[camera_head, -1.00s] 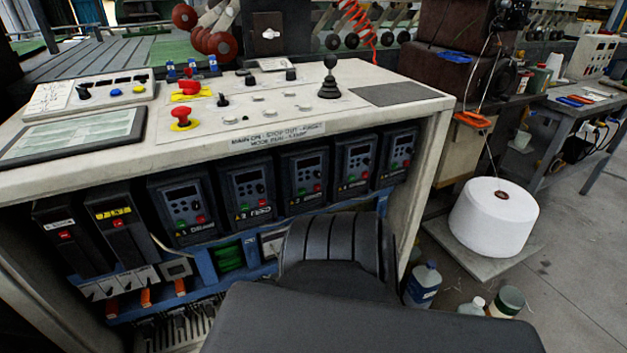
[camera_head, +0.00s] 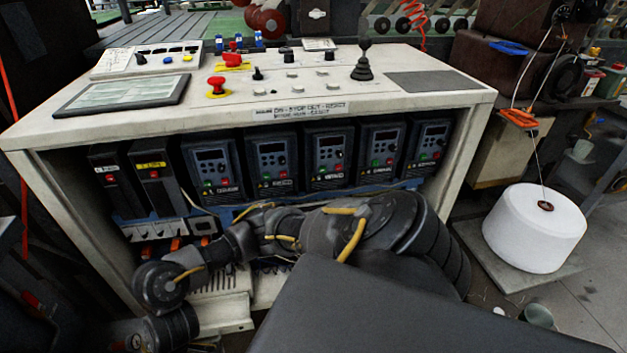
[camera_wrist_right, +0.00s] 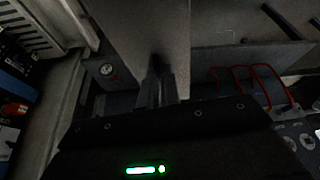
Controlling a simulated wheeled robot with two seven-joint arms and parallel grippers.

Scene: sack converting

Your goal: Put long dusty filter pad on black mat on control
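The black mat (camera_head: 433,81) lies flat and bare at the right end of the control desk top (camera_head: 330,95). I cannot identify the long dusty filter pad for certain. In the right wrist view, a plain grey flat panel (camera_wrist_right: 150,25) extends away beyond my right gripper (camera_wrist_right: 160,85). Its dark fingers overlap the panel's near end; the picture is too dim to show whether they grip it or how far apart they are. In the head view, one of my arms crosses low in front of the desk, and neither gripper shows.
A black joystick (camera_head: 363,62) stands left of the mat; a red emergency button (camera_head: 217,86) and a screen (camera_head: 125,93) are farther left. Drive units (camera_head: 330,158) fill the desk's open front. A white yarn cone (camera_head: 535,228) stands on the right.

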